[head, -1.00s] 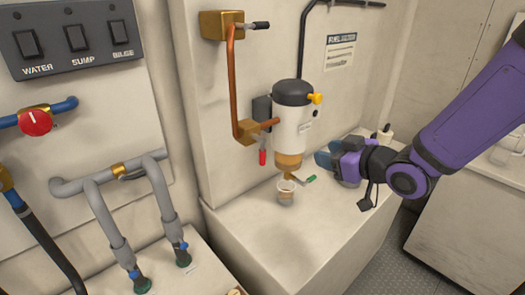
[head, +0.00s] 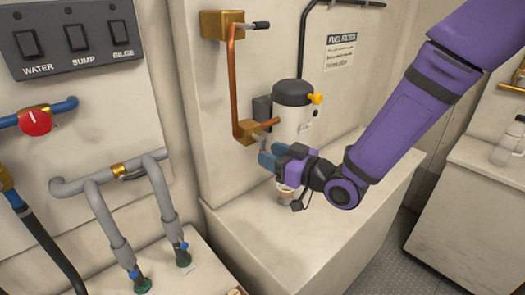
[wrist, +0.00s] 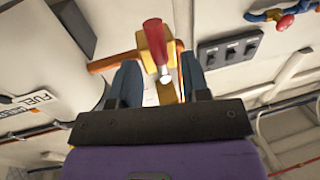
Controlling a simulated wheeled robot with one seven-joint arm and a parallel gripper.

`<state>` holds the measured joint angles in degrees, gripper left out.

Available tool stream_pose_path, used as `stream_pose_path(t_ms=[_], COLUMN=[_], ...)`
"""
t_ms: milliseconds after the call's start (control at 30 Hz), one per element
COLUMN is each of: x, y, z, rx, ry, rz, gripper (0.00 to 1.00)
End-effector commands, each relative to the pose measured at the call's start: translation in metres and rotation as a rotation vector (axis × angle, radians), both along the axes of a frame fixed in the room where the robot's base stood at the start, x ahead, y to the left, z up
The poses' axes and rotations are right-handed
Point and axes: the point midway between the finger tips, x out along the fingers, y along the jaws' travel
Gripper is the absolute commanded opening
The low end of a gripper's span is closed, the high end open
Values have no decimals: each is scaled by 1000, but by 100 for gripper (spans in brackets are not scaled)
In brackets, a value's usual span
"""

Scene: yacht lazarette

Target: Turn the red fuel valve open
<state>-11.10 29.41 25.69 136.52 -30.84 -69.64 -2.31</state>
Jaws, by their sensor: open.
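The fuel valve is a brass block (head: 246,131) at the lower end of the copper pipe, left of the fuel filter. Its red lever handle (wrist: 155,38) shows in the wrist view, standing between my two blue fingers. In the head view the handle is hidden behind my gripper (head: 266,160), which is just below the brass block. My gripper (wrist: 158,66) is open, with one finger on each side of the lever. I cannot tell whether either finger touches it.
The white fuel filter (head: 291,117) with its black cap stands just right and behind my gripper. A small cup (head: 284,197) sits below, partly hidden. A round red knob (head: 36,122) is on the blue pipe at left. The bench top (head: 245,225) in front is clear.

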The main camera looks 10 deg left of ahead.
Motion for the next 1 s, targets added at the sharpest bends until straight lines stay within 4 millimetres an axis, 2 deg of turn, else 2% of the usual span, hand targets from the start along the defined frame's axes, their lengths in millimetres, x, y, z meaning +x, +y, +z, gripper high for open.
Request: stream_pose_path(t_ms=[100, 233, 600, 667, 800, 1000], x=[7, 12, 14, 14, 14, 14], y=[15, 24, 29, 29, 28, 28], z=[0, 0, 0, 0, 0, 0], rx=[1, 0, 0, 0, 0, -1], ry=[0, 0, 0, 0, 0, 0], rz=[1, 1, 0, 0, 0, 0], gripper=[42, 42, 42, 31, 0, 0])
